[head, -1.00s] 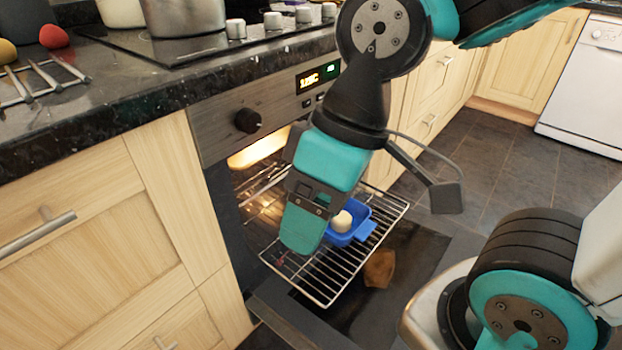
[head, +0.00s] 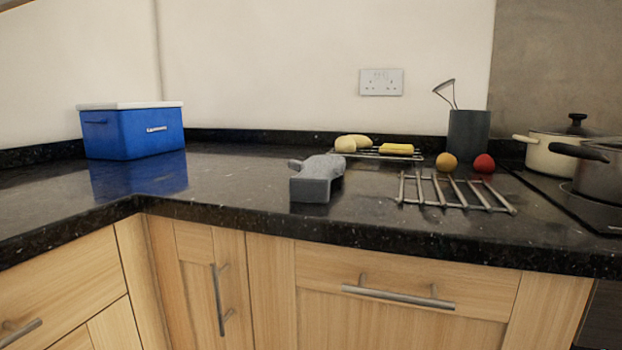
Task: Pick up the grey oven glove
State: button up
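The grey oven glove (head: 317,179) lies on the black granite worktop (head: 235,178), a little back from the front edge and near the middle of the view. Its blunt grey end faces me, and a small thumb-like part sticks out to the left. Nothing covers it. My gripper is not in view now.
A metal rack (head: 452,192) lies right of the glove, with a yellow ball (head: 446,162) and a red ball (head: 484,163) behind it. A blue box (head: 133,131) with a white lid stands back left. Pots (head: 556,151) stand far right. The worktop left of the glove is clear.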

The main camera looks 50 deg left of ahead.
aim_at(312, 184)
jog(key=k, duration=0.25)
jog(key=u, duration=1.45)
jog(key=i, duration=0.45)
jog(key=z, duration=0.35)
jog(key=k, duration=0.15)
jog(key=u, duration=0.65)
